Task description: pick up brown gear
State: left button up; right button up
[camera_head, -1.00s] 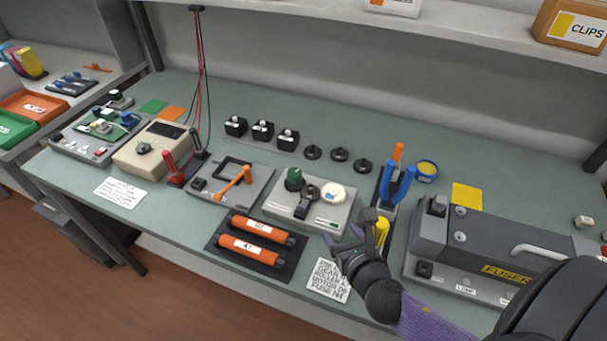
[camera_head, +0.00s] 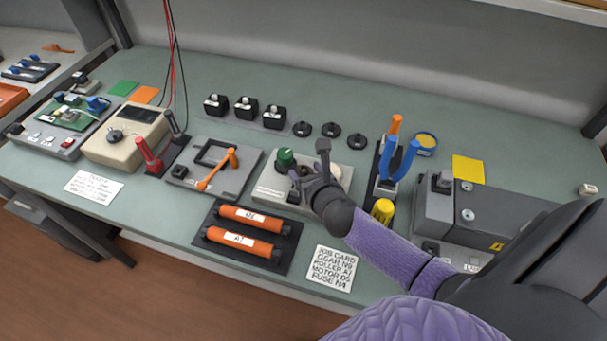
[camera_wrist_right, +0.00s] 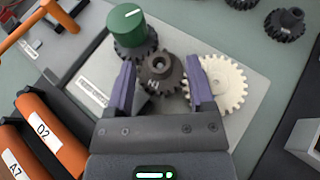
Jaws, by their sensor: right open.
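The brown gear (camera_wrist_right: 158,68) sits on the light grey plate (camera_wrist_right: 90,88), between a green-topped gear (camera_wrist_right: 128,27) and a cream gear (camera_wrist_right: 220,84). My right gripper (camera_wrist_right: 160,80) is open, with its purple-grey fingers at either side of the brown gear in the wrist view. I cannot tell whether they touch it. In the head view my right gripper (camera_head: 311,166) is over the plate and hides most of the brown and cream gears. The green-topped gear (camera_head: 285,160) shows to its left. My left gripper is not in view.
Two orange rollers (camera_head: 247,230) lie on a dark tray at the front left. An upright holder with blue-handled pliers (camera_head: 400,160) and the fuser unit (camera_head: 480,210) stand on the right. Black gears (camera_head: 331,130) lie behind the plate.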

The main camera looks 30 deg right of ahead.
grip_shut()
